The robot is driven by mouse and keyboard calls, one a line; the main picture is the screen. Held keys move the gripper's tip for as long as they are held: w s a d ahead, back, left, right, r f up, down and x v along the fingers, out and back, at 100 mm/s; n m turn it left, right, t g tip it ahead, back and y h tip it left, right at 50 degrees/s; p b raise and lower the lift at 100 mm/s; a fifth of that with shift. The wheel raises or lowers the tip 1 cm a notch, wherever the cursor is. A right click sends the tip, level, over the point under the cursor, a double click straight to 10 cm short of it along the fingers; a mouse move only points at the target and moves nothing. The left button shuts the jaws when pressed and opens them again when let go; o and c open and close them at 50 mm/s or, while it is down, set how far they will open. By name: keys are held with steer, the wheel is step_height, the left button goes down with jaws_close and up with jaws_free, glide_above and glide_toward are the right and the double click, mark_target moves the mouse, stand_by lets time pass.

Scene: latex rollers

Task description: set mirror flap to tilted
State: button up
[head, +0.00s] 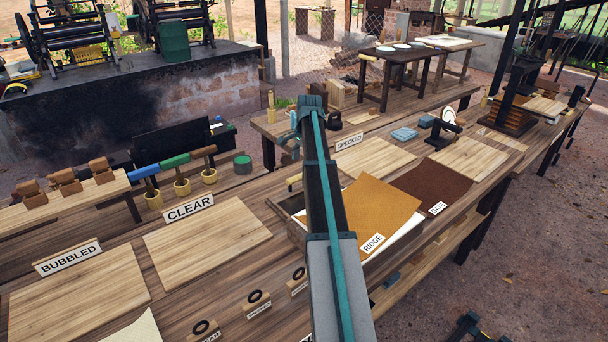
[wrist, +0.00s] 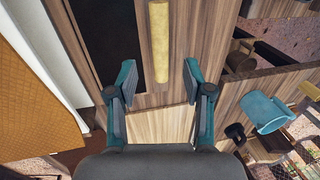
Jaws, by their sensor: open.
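In the wrist view my gripper (wrist: 158,74) is open, with its two teal fingers spread and nothing between the pads in contact. A yellow bar (wrist: 158,35) runs down between the fingertips, apart from both; I cannot tell its depth. A dark panel (wrist: 90,40) lies left of the bar. In the head view a yellow handle (head: 293,181) shows left of my arm, which hides most of my gripper. I cannot pick out the mirror flap for certain. A white disc (head: 449,115) on a dark stand is farther right on the bench.
An orange sheet (head: 372,205) labelled RIDGE and a brown sheet (head: 432,187) labelled DATE lie right of my arm. Bare boards (head: 205,232) marked CLEAR and BUBBLED are at left. Rollers in yellow cups (head: 182,187) stand behind. The orange sheet also shows in the wrist view (wrist: 30,110).

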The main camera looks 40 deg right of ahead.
mark_target(299, 176)
steer(key=f, duration=0.2)
steer(key=w+f+p, duration=0.1)
steer(key=f, duration=0.5)
steer(key=shift+w+p, duration=0.25)
steer(key=shift+p, duration=0.1)
jaws_close()
